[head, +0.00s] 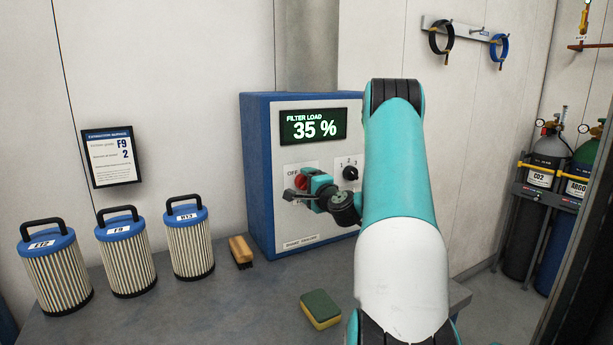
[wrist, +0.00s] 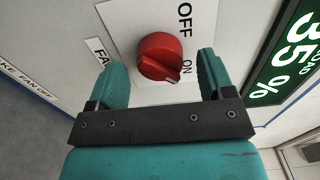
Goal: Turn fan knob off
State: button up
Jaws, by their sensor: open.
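The red fan knob (wrist: 160,56) sits on a white plate marked OFF and ON on the front of a blue-sided unit (head: 258,175). Its white pointer mark is on the ON side, away from OFF. In the head view the knob (head: 300,182) is partly hidden by my gripper (head: 305,188). My gripper is open and close to the panel. In the wrist view my two teal fingers (wrist: 163,75) stand on either side of the knob with gaps, and nothing is held. Contact depth cannot be told.
A lit display (head: 313,126) reads FILTER LOAD 35 %. A black selector knob (head: 350,173) is right of the fan knob. Three filters (head: 127,258), a brush (head: 241,251) and a sponge (head: 320,309) are on the bench (head: 215,315). Gas cylinders (head: 546,170) stand far right.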

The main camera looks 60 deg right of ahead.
jog(key=shift+w+d, duration=0.2)
jog(key=shift+w, duration=0.25)
jog(key=shift+c, duration=0.2)
jog(key=c, duration=0.9)
